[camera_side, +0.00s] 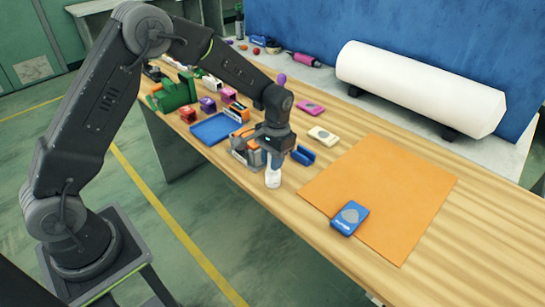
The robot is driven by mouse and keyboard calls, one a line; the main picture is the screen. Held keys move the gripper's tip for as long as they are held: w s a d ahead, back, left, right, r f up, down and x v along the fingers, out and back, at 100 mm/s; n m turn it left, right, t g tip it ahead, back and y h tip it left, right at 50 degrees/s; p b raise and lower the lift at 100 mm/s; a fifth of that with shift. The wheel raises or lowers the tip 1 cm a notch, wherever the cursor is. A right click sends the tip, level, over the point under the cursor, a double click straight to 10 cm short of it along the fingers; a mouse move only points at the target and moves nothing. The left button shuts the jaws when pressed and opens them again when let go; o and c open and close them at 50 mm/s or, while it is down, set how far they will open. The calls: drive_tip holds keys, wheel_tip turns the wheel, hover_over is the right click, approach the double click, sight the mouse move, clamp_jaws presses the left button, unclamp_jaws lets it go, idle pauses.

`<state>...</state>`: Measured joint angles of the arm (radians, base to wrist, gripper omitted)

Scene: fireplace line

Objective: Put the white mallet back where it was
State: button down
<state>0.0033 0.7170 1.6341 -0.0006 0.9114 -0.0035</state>
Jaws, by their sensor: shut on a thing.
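My gripper (273,147) points down over the middle of the wooden table and is shut on the white mallet (273,178). The mallet hangs roughly upright below the fingers, with a white rounded end lowest. Its upper part is hidden by the gripper. I cannot tell whether its lower end touches the table or is just above it. A grey holder with orange in it (246,155) is close on the left of the mallet.
A blue open holder (303,155) is close on the right. A blue tray (213,129) lies to the left. An orange sheet (385,190) bears a blue box (349,217). A white roll (415,88) lies at the back.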

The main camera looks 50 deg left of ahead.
drive_tip(key=c, duration=1.2)
unclamp_jaws()
drive_tip(key=shift+c, duration=0.2)
drive_tip(key=shift+o, duration=0.3)
drive_tip(key=o, duration=0.5)
drive_tip(key=c, duration=0.3)
drive_tip(key=shift+w+r, duration=0.15)
drive_tip(key=shift+r, duration=1.1)
drive_tip(key=shift+w+r, duration=0.15)
drive_tip(key=shift+r, duration=1.1)
